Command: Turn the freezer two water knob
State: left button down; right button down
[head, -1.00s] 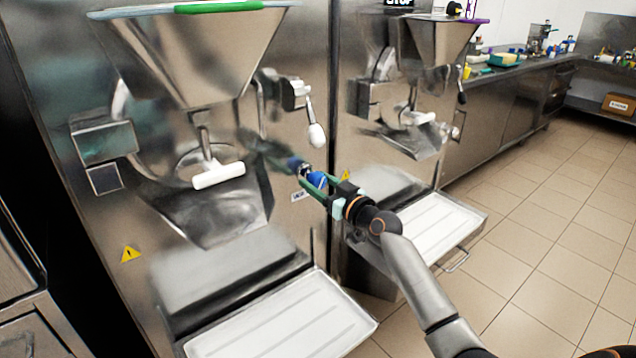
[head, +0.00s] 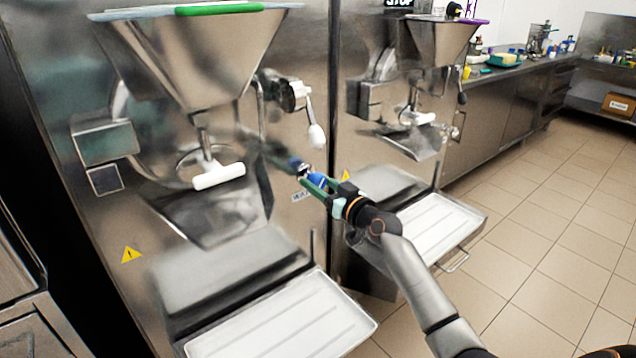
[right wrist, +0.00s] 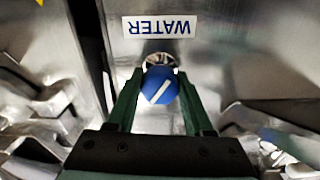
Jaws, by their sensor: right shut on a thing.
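The blue water knob (right wrist: 160,86) has a white line that slants up to the right in the right wrist view. It sits on a round metal fitting on the steel front, beside a WATER label (right wrist: 158,26) that appears upside down. In the head view the knob (head: 317,179) is at the lower right of the nearer freezer (head: 290,215). My right gripper (head: 314,183) is shut on it, with a green finger on either side, as the right wrist view also shows (right wrist: 158,98). My left gripper is not in view.
A white-tipped lever (head: 316,135) hangs above the knob. A white tray (head: 290,325) juts out below the nearer freezer, and another tray (head: 435,228) lies below the second freezer (head: 375,130) to the right. The tiled floor (head: 540,220) at right is clear.

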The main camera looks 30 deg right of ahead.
jog(key=m, duration=0.3)
jog(key=shift+p, duration=0.35)
jog(key=m+p, duration=0.1)
jog(key=m, duration=0.5)
jog(key=shift+a+m+p, duration=0.1)
jog(key=shift+m+p, duration=0.2)
jog(key=shift+m, duration=0.1)
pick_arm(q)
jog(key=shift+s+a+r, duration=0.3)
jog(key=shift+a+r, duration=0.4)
pick_arm(e)
jog(key=shift+m, duration=0.6)
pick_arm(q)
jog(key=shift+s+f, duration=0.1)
pick_arm(e)
jog(key=shift+c, duration=1.5)
grip_release()
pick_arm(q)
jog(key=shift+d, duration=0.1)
pick_arm(e)
jog(key=shift+s, duration=0.1)
